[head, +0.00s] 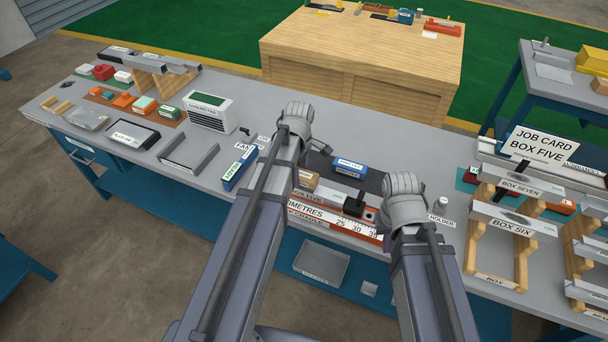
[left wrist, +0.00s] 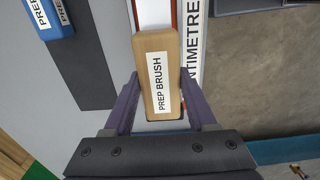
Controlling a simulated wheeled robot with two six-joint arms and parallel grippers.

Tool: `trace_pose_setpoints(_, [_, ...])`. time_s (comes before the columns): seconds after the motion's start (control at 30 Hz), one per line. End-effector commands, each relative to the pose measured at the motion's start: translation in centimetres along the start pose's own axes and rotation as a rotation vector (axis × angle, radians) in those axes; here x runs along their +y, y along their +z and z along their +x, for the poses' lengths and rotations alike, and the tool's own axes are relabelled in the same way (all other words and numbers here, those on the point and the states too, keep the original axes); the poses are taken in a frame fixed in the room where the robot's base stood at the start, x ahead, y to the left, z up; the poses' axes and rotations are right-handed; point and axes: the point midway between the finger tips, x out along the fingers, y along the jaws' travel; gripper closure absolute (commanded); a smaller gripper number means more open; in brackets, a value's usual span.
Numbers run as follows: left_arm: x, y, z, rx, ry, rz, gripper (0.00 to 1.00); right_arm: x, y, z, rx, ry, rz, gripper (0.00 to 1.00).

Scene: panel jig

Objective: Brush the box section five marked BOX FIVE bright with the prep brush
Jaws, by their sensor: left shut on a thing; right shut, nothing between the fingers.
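The wooden prep brush (left wrist: 158,52) is held between the fingers of my left gripper (left wrist: 158,85) in the left wrist view. The brush lies over a pale bar in a red-edged cradle. Whether its bristles touch the bar cannot be told. In the head view my left wrist hides the left fingers. Box section five (head: 308,197), its label partly readable, lies in the cradle behind a centimetre scale (head: 318,217). My right gripper (head: 403,190) is above the bench at the scale's right end, shut and empty; its fingertips are hidden.
Blue boxes (head: 349,167) and (head: 240,168) stand near the cradle. A black block (head: 353,206) stands at the bar's right part. The job card (head: 537,147) reads BOX FIVE.

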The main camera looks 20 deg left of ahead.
Motion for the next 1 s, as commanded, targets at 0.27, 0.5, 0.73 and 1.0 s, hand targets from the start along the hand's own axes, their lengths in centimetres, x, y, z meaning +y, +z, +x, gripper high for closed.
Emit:
trace_pose_setpoints(0.27, [0.0,-2.2,-0.1,0.001,0.0,0.0,0.88,0.0,0.0,-0.1,0.0,0.0,0.0,1.0])
trace_pose_setpoints(0.5, [0.0,-2.3,-0.1,0.001,0.0,0.001,0.88,0.0,0.0,-0.1,0.0,0.0,0.0,1.0])
trace_pose_setpoints(0.73, [0.0,-2.2,-1.1,0.0,0.0,0.001,0.88,0.1,0.1,-1.0,0.0,0.0,0.0,1.0])
trace_pose_setpoints(1.0, [0.0,-2.2,-3.7,0.0,0.0,0.001,0.88,0.3,0.2,-3.7,0.0,0.0,0.0,1.0])
